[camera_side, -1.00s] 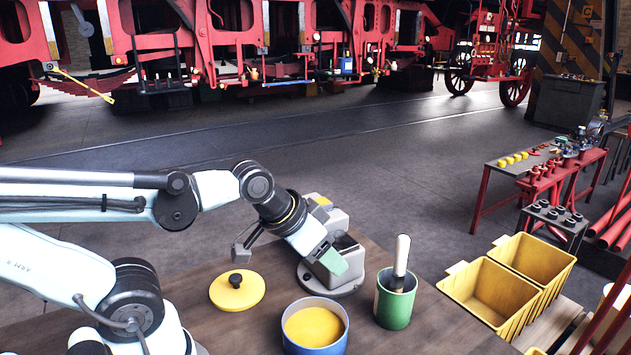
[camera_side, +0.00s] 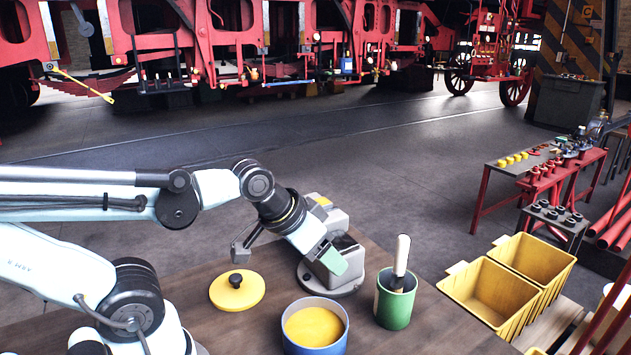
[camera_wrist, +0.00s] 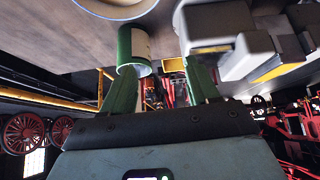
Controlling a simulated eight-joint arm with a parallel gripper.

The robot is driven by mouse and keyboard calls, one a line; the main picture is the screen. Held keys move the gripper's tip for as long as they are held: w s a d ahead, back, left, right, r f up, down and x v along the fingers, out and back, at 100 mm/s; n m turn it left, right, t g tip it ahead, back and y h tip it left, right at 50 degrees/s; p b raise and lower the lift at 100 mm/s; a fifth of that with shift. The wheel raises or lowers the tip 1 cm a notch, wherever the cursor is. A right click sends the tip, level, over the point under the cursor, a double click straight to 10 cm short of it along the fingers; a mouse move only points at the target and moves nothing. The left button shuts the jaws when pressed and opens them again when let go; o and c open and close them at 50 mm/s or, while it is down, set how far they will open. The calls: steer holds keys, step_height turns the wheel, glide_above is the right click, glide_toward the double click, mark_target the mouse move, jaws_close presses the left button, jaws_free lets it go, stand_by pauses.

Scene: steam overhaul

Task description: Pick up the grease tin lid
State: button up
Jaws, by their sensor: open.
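The grease tin lid (camera_side: 237,290) is a yellow disc with a black knob, lying flat on the wooden bench (camera_side: 258,262) in the side view. The grease tin (camera_side: 315,326) is blue, open and full of yellow grease, to the right of the lid. My gripper (camera_side: 325,257) is above the bench, up and to the right of the lid and apart from it, beside a grey vise-like device (camera_side: 338,222). In the wrist view my gripper (camera_wrist: 163,85) has its two green fingers spread with nothing held between them. The lid does not show clearly there.
A green can (camera_side: 395,306) with a white-handled tool stands right of the tin and also shows in the wrist view (camera_wrist: 133,50). Yellow bins (camera_side: 497,292) stand further right. The bench around the lid is mostly clear.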

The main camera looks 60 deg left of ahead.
steer(key=s+a+n+g+y, duration=0.1)
steer(key=s+a+n+g, duration=0.1)
steer(key=a+n, duration=0.5)
steer(key=n+g+h, duration=0.1)
steer(key=n+g, duration=0.4)
steer(key=n, duration=1.5)
glide_above(235, 276)
steer(key=shift+w+a+f, duration=0.1)
steer(key=shift+f, duration=1.4)
steer(key=shift+w+a+f, duration=0.1)
steer(key=shift+f, duration=1.4)
steer(key=shift+s+d+f, duration=0.1)
steer(key=shift+d+f, duration=0.05)
steer(key=shift+f, duration=1.25)
steer(key=shift+s+d+f, duration=0.1)
steer(key=shift+d+f, duration=0.05)
steer(key=shift+f, duration=1.25)
steer(key=shift+c, duration=0.2)
jaws_close()
steer(key=shift+r, duration=0.15)
